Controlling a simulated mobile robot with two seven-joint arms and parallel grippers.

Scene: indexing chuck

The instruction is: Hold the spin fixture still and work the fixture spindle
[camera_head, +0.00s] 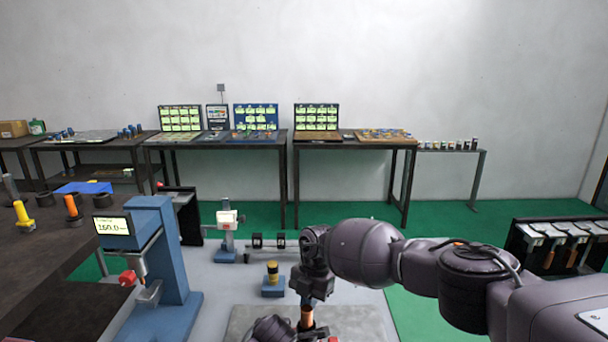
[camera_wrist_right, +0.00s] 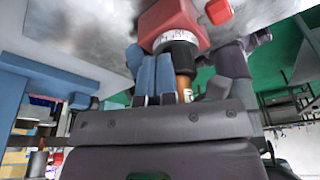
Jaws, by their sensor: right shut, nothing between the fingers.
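In the right wrist view a red block (camera_wrist_right: 168,18) carries a black collar (camera_wrist_right: 178,48) with a pale marked band, likely the spin fixture and its spindle. A copper-coloured shaft (camera_wrist_right: 184,88) shows beside my fingers; it also shows in the head view (camera_head: 306,316). My right gripper (camera_wrist_right: 155,78) is shut and empty, its blue fingers close to the collar; I cannot tell whether they touch it. In the head view my right gripper is low in the middle and mostly hidden by its wrist. A dark rounded part (camera_head: 273,329) at the bottom edge may be my left arm; its fingers are hidden.
A blue press-like stand (camera_head: 160,250) with a 160.0 display stands at left, beside a dark bench (camera_head: 45,260). A small blue block with a brass-topped part (camera_head: 272,279) stands behind my right gripper. Tables with panels line the wall; green floor (camera_head: 430,310) lies open at right.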

